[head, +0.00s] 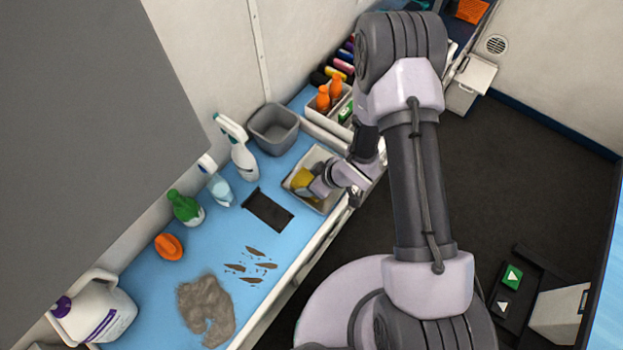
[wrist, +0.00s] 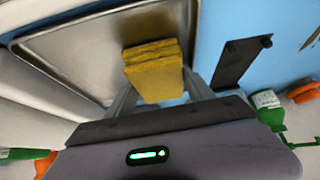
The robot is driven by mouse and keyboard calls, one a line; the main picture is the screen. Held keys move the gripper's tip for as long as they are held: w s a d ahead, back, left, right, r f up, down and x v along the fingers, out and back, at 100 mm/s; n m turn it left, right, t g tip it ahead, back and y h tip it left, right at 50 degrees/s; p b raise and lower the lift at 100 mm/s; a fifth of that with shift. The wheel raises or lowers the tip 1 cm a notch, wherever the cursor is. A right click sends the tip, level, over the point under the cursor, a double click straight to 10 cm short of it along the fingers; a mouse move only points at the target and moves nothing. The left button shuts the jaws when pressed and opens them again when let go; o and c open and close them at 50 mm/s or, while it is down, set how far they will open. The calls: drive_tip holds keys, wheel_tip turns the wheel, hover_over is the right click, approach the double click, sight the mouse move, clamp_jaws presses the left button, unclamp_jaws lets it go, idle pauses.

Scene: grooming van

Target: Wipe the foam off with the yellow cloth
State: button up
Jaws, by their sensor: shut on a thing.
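The yellow cloth (head: 302,177) is at the left inside of the shallow metal tray (head: 327,204) on the blue counter. In the wrist view the cloth (wrist: 154,66) is a folded, layered pad between my two fingers. My gripper (head: 311,186) is shut on it, over the tray; it also shows in the wrist view (wrist: 158,92). The tray (wrist: 80,50) lies behind the cloth there. I cannot tell whether the cloth touches the tray floor. I see no clear white foam; brown streaks (head: 250,266) lie on the counter.
A dark flat strip (head: 268,210) lies left of the tray. A grey bin (head: 274,128), spray bottles (head: 237,148), a green bottle (head: 185,207), an orange object (head: 169,246) and a white jug (head: 94,308) line the wall. A brown furry heap (head: 205,305) lies at the near end.

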drive_tip(key=shift+r, duration=0.1)
wheel_tip(320, 180, up, 6)
drive_tip(key=p, duration=0.4)
drive_tip(key=shift+p, duration=0.3)
wheel_tip(320, 180, up, 3)
drive_tip(key=shift+r+p, duration=0.1)
drive_tip(key=shift+p, duration=1.1)
drive_tip(key=shift+f, duration=0.2)
